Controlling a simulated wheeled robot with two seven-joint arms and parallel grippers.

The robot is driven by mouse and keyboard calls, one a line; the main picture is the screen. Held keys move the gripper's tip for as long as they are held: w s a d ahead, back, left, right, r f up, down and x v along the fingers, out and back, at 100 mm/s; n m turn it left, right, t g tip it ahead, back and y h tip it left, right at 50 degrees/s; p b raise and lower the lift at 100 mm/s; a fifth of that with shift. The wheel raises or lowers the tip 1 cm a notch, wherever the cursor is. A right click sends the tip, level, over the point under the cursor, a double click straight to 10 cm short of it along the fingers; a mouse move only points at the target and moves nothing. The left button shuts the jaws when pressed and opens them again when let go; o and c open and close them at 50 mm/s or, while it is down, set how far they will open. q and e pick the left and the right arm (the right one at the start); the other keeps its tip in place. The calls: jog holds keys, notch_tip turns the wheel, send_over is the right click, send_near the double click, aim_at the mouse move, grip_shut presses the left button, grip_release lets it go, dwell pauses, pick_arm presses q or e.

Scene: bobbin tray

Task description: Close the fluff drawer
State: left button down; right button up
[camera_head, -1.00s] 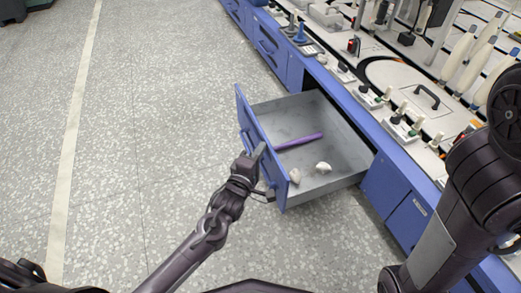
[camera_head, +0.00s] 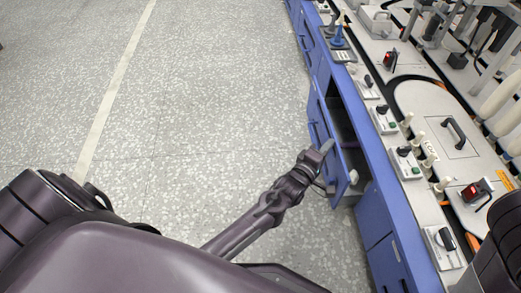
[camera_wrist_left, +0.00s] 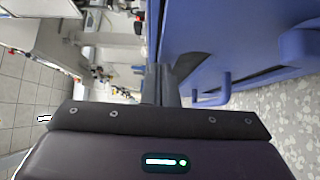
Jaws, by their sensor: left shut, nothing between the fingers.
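The blue fluff drawer (camera_head: 323,122) in the machine's side is partly open, with a narrow gap into its grey inside. A pale fluff lump (camera_head: 352,177) shows at its near end. My left gripper (camera_head: 327,150) is shut and empty, with its tip at the outer face of the drawer front, near the handle; I cannot tell whether it touches. In the left wrist view the shut fingers (camera_wrist_left: 160,85) are beside a blue panel with a handle (camera_wrist_left: 225,88). My right gripper is out of view.
The machine top (camera_head: 420,100) along the right carries switches, a black-handled cover (camera_head: 452,133) and bobbins. Speckled floor (camera_head: 210,90) left of the drawer is free, with a pale stripe (camera_head: 115,85).

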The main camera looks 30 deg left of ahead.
pick_arm(q)
jog(key=shift+w+d, duration=0.8)
jog(key=shift+d, duration=0.35)
